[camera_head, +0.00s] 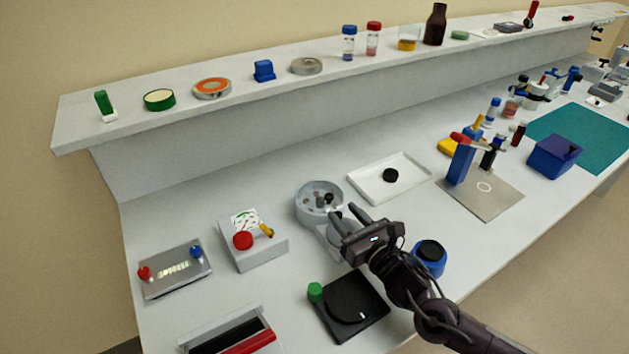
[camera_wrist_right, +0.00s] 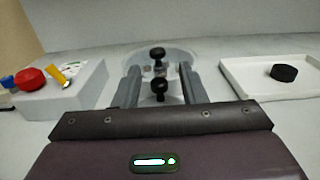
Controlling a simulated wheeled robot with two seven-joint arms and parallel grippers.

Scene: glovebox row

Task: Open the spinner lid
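The spinner (camera_head: 303,211) is a round grey bowl in the middle of the bench, with a rotor with dark holes showing inside. In the right wrist view the spinner (camera_wrist_right: 128,61) lies straight ahead. A black knob (camera_wrist_right: 157,53) stands at its middle, and a second, nearer black knob (camera_wrist_right: 160,88) is between my fingers. A pale grey round part, maybe the lid, is in front of the bowl, partly hidden by my gripper; I cannot tell how it joins. My right gripper (camera_head: 346,212) is open, fingers either side of the nearer knob, without visible contact. My left gripper is not in view.
A white box with a red button (camera_head: 243,240) stands left of the spinner. A white tray (camera_head: 362,172) with a black disc is to the right. A black plate with a green knob (camera_head: 316,291) and a blue round pot (camera_head: 430,257) are nearer.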

